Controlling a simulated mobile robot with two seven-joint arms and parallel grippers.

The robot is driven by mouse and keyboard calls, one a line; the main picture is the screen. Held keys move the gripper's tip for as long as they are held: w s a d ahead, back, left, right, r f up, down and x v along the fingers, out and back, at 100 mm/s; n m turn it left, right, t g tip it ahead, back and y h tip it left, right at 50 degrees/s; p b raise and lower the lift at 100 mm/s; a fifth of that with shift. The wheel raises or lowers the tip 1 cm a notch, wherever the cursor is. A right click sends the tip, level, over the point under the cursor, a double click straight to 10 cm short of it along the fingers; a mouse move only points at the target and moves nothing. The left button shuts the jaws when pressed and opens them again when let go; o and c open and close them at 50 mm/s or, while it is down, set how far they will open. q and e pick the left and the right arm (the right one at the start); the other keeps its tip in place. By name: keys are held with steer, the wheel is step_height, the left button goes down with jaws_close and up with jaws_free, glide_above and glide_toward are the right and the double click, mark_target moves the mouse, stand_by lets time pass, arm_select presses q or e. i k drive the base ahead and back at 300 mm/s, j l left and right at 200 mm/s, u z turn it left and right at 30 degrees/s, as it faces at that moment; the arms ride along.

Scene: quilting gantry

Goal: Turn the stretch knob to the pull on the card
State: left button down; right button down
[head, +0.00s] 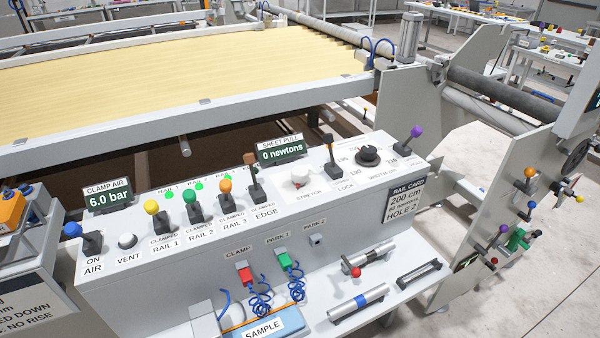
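The stretch knob (299,178) is a pale round knob on top of the grey control console, above the label STRETCH. The sheet pull display (282,152) behind it reads 0 newtons. The rail card (405,203) is a dark-headed card at the console's right end. It reads 200 cm, then a small newtons line that looks like 60, then HOLE 2. Neither of my grippers is in view, and nothing touches the knob.
Levers with yellow (151,207), green (189,195) and orange (225,186) knobs stand left of the stretch knob. The lock lever (329,150) and black width dial (367,155) stand to its right. The clamp air display (108,197) reads 6.0 bar.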

mark_target(299, 174)
steer(key=k+z, duration=0.2)
steer(key=z, duration=0.15)
steer(key=k+l+z, duration=0.15)
steer(key=z, duration=0.2)
